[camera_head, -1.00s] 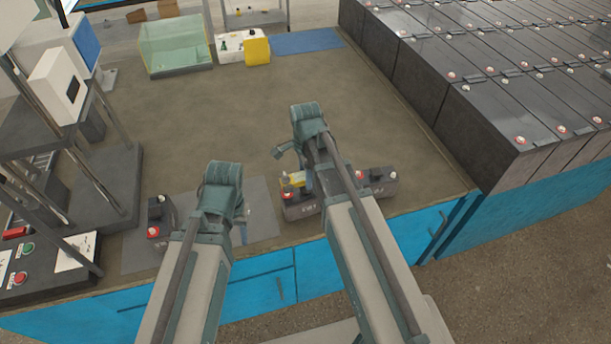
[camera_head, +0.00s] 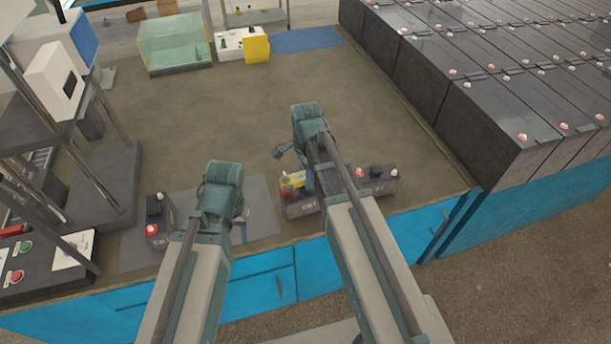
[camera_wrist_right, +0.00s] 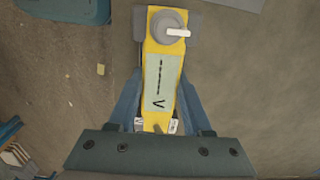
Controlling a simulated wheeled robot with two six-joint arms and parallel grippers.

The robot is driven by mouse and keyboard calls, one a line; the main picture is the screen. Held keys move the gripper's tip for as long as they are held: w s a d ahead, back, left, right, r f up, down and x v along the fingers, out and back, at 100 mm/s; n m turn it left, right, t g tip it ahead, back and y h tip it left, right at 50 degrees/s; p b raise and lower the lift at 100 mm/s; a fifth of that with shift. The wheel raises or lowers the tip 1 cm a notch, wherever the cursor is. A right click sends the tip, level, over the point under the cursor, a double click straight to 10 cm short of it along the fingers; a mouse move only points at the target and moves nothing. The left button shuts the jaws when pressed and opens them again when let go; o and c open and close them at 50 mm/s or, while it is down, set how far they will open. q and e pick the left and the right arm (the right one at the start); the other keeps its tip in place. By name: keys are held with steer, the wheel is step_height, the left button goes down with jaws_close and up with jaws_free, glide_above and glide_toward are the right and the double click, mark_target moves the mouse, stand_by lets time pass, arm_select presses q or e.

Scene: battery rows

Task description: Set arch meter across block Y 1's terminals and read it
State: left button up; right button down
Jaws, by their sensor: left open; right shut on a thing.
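My right gripper (camera_wrist_right: 163,108) is shut on the yellow arch meter (camera_wrist_right: 159,65). The meter has a pale face marked V and a round grey part with a white bar at its far end. In the head view the meter (camera_head: 297,182) is over the left end of the middle dark block (camera_head: 302,206); whether it touches the terminals I cannot tell. The middle block's lettering is too small to read surely.
A grey mat (camera_head: 262,205) lies under the left side. A control box with buttons (camera_head: 48,262) and a press-like stand (camera_head: 105,185) are at left. A glass case (camera_head: 175,47) and blue mat (camera_head: 307,39) stand behind. Battery rows (camera_head: 480,120) border the right. The bench middle is clear.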

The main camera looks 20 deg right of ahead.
steer(key=shift+f+b, duration=0.5)
steer(key=shift+f, duration=0.05)
steer(key=shift+c, duration=1.2)
jaws_free()
steer(key=shift+r, duration=0.1)
step_height(320, 180, up, 14)
steer(key=p, duration=1.4)
steer(key=shift+f, duration=0.2)
